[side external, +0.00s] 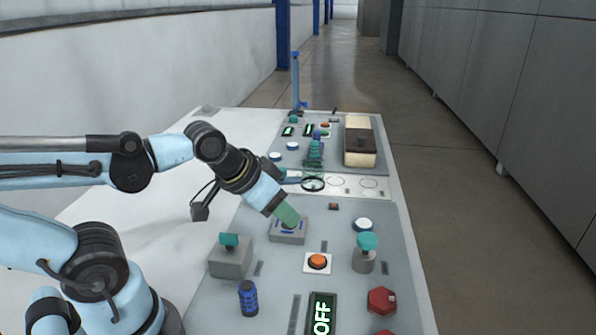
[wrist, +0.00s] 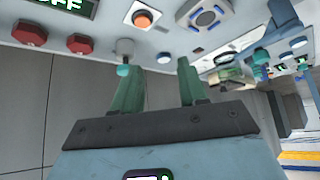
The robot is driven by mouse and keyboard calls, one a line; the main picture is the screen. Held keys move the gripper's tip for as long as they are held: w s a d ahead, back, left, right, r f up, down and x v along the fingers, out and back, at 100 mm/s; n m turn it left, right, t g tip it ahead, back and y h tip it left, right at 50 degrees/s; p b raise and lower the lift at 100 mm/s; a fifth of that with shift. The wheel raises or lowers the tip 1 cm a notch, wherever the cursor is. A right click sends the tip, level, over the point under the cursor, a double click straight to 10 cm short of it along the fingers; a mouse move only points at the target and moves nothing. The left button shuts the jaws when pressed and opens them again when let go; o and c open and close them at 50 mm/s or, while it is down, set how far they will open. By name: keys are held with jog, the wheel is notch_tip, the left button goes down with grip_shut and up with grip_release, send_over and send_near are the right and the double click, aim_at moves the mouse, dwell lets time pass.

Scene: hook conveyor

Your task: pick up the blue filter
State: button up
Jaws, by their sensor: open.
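A ribbed dark blue cylinder (side external: 248,298) stands upright on the grey panel at the near left in the side external view; it may be the blue filter, but I cannot tell for sure. A dark-rimmed round lens (side external: 313,184) lies farther back on the white strip. My gripper (side external: 290,220) has green fingers and points down over a grey box with blue marks (side external: 288,238), right of and beyond the blue cylinder. In the wrist view my gripper (wrist: 157,66) is open, its two fingers apart with nothing between them. I cannot make out the blue cylinder there.
A grey box with a green knob (side external: 230,258), an orange button (side external: 318,262), a teal-topped post (side external: 366,252) and a red hexagonal button (side external: 381,301) surround the work. A cream-and-black case (side external: 360,142) and a blue pole (side external: 295,80) stand farther back.

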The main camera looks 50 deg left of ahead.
jog(key=o, duration=0.6)
jog(key=shift+o, duration=0.2)
jog(key=w+r+n+g, duration=0.1)
jog(key=w+r+g, duration=0.1)
jog(key=w+r, duration=0.25)
jog(key=n+g, duration=0.5)
send_over(364, 223)
notch_tip(364, 223, down, 6)
notch_tip(364, 223, down, 11)
jog(key=shift+f, duration=0.2)
